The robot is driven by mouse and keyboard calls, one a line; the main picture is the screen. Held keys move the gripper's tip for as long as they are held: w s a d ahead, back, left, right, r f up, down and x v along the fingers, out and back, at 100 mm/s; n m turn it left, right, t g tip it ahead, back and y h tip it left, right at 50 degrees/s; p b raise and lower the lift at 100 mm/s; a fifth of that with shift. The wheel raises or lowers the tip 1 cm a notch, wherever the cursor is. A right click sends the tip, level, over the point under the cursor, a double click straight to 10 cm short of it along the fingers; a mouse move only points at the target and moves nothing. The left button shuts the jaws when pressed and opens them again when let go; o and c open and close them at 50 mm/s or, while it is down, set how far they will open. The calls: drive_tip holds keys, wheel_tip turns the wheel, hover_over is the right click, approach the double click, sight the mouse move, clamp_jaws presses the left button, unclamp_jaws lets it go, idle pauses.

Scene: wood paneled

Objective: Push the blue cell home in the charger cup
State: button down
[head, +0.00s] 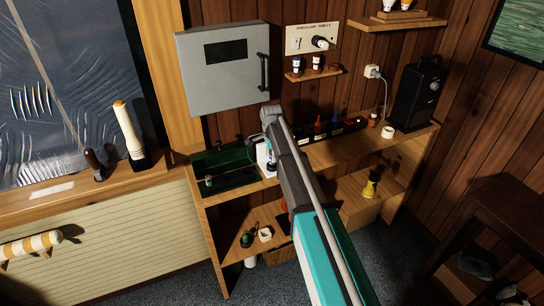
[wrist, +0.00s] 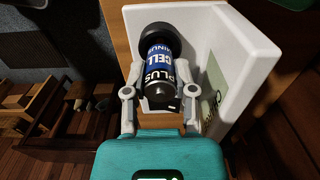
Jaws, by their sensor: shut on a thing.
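The blue cell (wrist: 158,57) is a cylinder with a blue, white and black label reading PLUS, CELL and MINUS. My gripper (wrist: 161,76) is shut on it, one finger on each side, in the wrist view. The cell's far end meets a round black cup (wrist: 158,33) on the white charger (wrist: 248,58). I cannot tell how deep it sits in the cup. In the head view the charger (head: 263,154) stands on the shelf top, partly behind my arm, with a bit of blue beside it. My gripper is mostly hidden there by the arm.
A green open box (head: 222,166) stands left of the charger. A dark rack of small coloured items (head: 322,132) lies to the right, with a black device (head: 418,93) beyond. A grey wall cabinet (head: 222,66) hangs above. The charger's tall white wall rises close beside my gripper.

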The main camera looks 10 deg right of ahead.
drive_tip(key=shift+f+b, duration=1.25)
drive_tip(key=shift+f, duration=0.05)
drive_tip(key=shift+c, duration=1.8)
unclamp_jaws()
drive_tip(key=shift+r, duration=0.15)
wheel_tip(320, 180, up, 9)
drive_tip(key=p, duration=0.9)
drive_tip(key=s+a+f+b, duration=0.1)
drive_tip(key=s+a, duration=0.1)
drive_tip(key=a, duration=0.6)
drive_tip(key=s+a+f+b, duration=0.1)
drive_tip(key=s+a, duration=0.1)
drive_tip(key=a, duration=0.7)
drive_tip(key=shift+s+a+f, duration=0.2)
drive_tip(key=shift+s+f, duration=0.1)
drive_tip(key=shift+s, duration=0.05)
drive_tip(key=shift+d, duration=0.1)
drive_tip(key=s+d+n, duration=1.4)
drive_tip(key=s+d, duration=0.7)
drive_tip(key=s, duration=0.4)
drive_tip(key=shift+s+n, duration=0.25)
drive_tip(key=shift+n, duration=0.15)
